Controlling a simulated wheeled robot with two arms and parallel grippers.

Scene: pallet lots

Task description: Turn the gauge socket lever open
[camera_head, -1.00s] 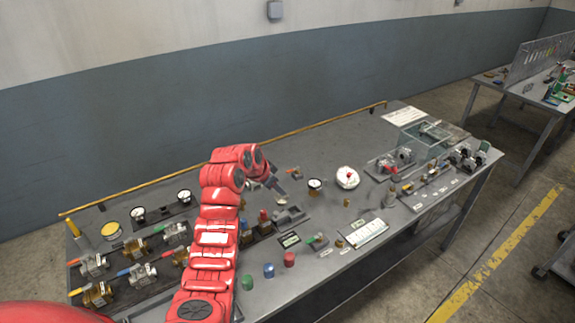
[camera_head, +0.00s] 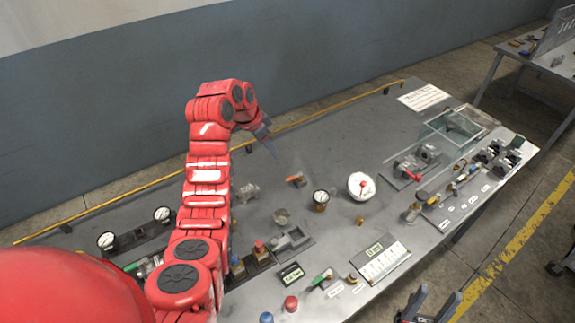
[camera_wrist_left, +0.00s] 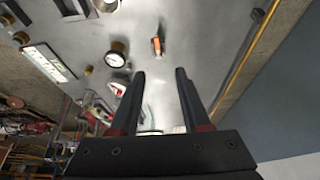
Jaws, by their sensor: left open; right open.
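A small valve with an orange-red lever (camera_head: 296,180) stands on the grey bench, just left of a round white-faced gauge (camera_head: 320,199). I cannot tell for certain whether this is the gauge socket lever. In the left wrist view the orange lever (camera_wrist_left: 156,46) lies beyond the fingertips, with the gauge (camera_wrist_left: 117,54) to its left. My left gripper (camera_head: 272,150) is above the bench, up and left of the lever in the head view. It is open and empty (camera_wrist_left: 160,74), apart from the lever. My right gripper (camera_head: 427,305) is open at the bottom edge, off the bench.
A white round dial with a red pointer (camera_head: 361,186) stands right of the gauge. A grey block fixture (camera_head: 291,240) and several coloured caps lie nearer. A clear box (camera_head: 452,131) and more valves are at the right. The bench behind the lever is clear.

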